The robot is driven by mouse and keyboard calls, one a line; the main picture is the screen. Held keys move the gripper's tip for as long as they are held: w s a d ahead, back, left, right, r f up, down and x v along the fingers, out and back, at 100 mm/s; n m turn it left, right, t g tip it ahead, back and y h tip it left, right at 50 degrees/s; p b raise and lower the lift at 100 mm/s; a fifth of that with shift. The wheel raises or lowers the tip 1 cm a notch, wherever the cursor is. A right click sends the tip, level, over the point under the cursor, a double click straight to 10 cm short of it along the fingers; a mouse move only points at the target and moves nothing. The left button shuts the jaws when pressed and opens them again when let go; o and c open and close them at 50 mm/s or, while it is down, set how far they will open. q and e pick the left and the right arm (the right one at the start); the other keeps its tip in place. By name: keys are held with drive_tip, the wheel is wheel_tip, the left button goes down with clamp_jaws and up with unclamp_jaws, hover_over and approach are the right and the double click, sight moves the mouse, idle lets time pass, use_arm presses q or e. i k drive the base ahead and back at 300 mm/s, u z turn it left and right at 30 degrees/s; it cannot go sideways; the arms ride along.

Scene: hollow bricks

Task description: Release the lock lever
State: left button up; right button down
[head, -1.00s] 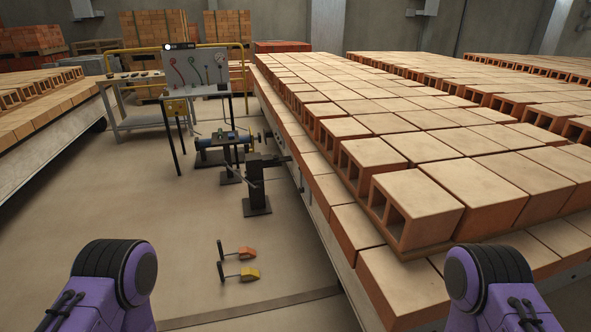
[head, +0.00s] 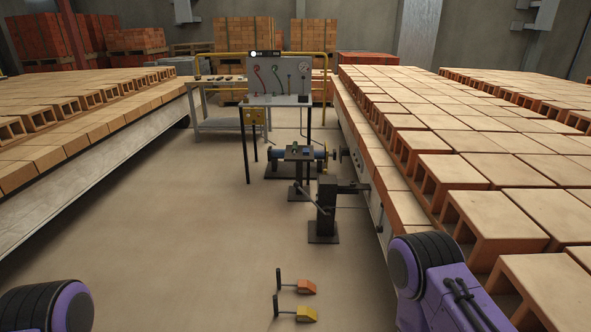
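A dark metal post on a flat base plate (head: 325,212) stands on the floor close to the right brick car. A dark arm at its top reaches right toward the car's side. A thin lever (head: 312,199) slants up and left from the post; I cannot tell for sure that it is the lock lever. Only purple and black links of my two arms show, at the lower left and lower right. Neither gripper is in view, and nothing of mine is near the post.
The right car (head: 404,207) and left car (head: 110,135) carry hollow bricks. An orange wedge (head: 306,287) and a yellow wedge (head: 307,314), both with handles, lie on the floor ahead. A blue cylinder unit (head: 318,155) and a gauge panel (head: 279,83) stand beyond the post.

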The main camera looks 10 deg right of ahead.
sight(379, 228)
drive_tip(key=u, duration=0.6)
drive_tip(key=i, duration=3.35)
drive_tip(key=z, duration=1.65)
drive_tip(key=i, duration=0.85)
drive_tip(key=z, duration=0.7)
